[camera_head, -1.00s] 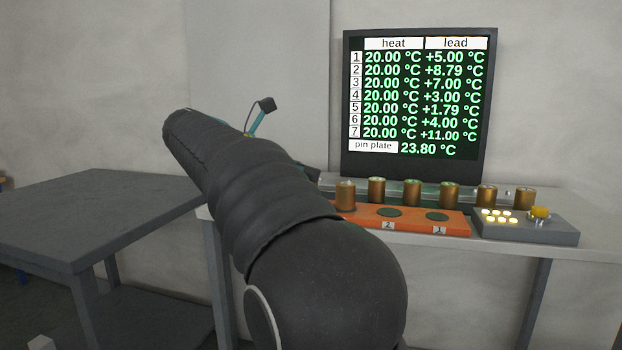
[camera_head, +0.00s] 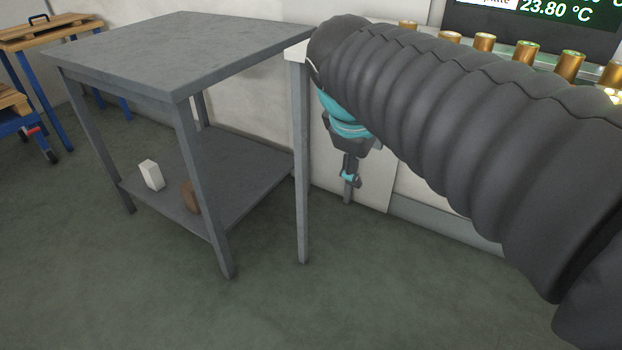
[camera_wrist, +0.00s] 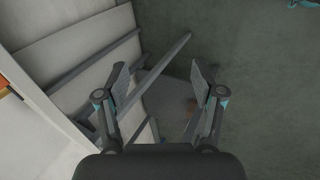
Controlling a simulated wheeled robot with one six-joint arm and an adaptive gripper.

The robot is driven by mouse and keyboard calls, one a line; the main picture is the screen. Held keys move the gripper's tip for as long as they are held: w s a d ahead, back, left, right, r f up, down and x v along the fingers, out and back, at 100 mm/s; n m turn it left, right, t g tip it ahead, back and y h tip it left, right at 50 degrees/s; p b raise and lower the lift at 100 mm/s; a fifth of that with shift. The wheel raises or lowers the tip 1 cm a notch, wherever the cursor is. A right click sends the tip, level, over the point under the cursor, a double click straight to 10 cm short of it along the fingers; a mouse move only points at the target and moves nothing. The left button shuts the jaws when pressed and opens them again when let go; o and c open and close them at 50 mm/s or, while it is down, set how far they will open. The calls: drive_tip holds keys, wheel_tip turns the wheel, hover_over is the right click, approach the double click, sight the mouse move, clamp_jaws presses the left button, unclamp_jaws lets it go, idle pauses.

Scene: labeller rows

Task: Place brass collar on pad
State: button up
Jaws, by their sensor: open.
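Several brass cylinders, which look like collars (camera_head: 525,52), stand in a row at the top right of the head view. I cannot tell which one the task means. The pads are hidden in the head view, behind my arm. My gripper (camera_head: 350,180) hangs low beside the bench leg, pointing down, well below and to the left of the cylinders. In the wrist view my gripper (camera_wrist: 160,78) has its two fingers spread, with nothing between them. An orange edge (camera_wrist: 4,85) shows at the far left of the wrist view.
A grey table (camera_head: 170,50) with a lower shelf (camera_head: 245,165) stands at the left. A white block (camera_head: 152,174) and a brown block (camera_head: 191,198) are on that shelf. The bench leg (camera_head: 302,170) stands close by my gripper. The floor (camera_head: 130,280) in front is clear.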

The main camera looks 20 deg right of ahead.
drive_tip(key=s+a+f+m+t+y, duration=0.1)
drive_tip(key=s+a+f+m+y, duration=0.3)
drive_tip(key=s+a+f+m, duration=0.3)
wheel_tip(320, 180, down, 3)
drive_tip(key=shift+s+a+r+t, duration=0.2)
drive_tip(key=shift+s+a+t, duration=0.1)
drive_tip(key=shift+a, duration=0.05)
